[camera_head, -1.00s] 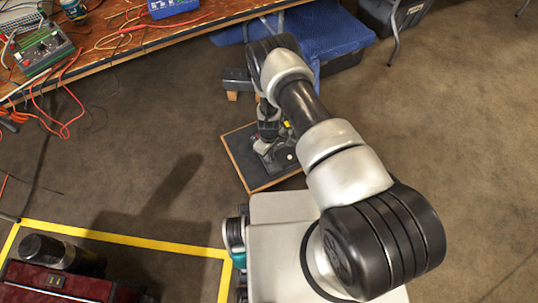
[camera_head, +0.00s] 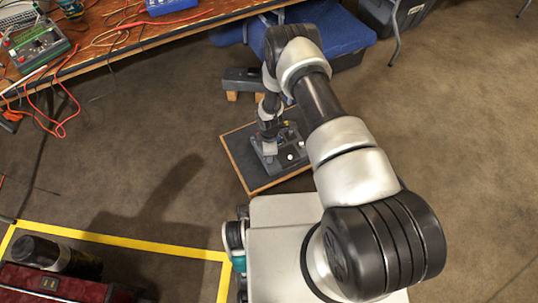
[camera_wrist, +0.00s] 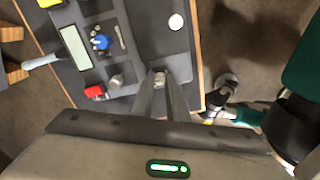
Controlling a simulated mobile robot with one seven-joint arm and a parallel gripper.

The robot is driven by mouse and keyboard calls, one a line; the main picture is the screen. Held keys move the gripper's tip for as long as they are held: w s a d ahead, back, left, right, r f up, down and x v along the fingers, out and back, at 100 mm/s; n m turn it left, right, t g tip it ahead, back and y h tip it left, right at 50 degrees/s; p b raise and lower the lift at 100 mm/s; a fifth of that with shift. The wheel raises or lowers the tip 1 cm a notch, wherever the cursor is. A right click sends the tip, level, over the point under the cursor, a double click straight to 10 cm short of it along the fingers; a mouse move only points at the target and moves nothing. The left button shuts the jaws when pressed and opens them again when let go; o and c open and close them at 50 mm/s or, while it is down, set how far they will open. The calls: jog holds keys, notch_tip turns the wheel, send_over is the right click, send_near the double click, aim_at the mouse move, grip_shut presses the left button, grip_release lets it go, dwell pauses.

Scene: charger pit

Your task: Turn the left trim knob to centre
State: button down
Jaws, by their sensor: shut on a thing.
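The control panel (camera_head: 297,152) lies on a wood-edged dark board (camera_head: 240,165) on the floor; the panel also shows in the wrist view (camera_wrist: 148,22). In the wrist view, my gripper (camera_wrist: 160,82) has its fingers close together on a small light knob (camera_wrist: 159,74), taken as the left trim knob. The fingers hide most of it; its pointer and any label cannot be read. A second grey knob (camera_wrist: 116,82) stands free to its left.
A blue knob (camera_wrist: 101,42), a red part (camera_wrist: 94,92), a pale display (camera_wrist: 75,48) and a white round button (camera_wrist: 176,21) sit close by on the panel. A cluttered workbench (camera_head: 120,45) stands at the upper left. Open carpet (camera_head: 440,150) lies at the right.

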jog(key=shift+n, duration=0.7)
jog(key=c, duration=2)
grip_release()
jog(key=shift+r, duration=0.1)
notch_tip(320, 180, up, 17)
jog(key=p, duration=0.5)
jog(key=shift+r, duration=0.1)
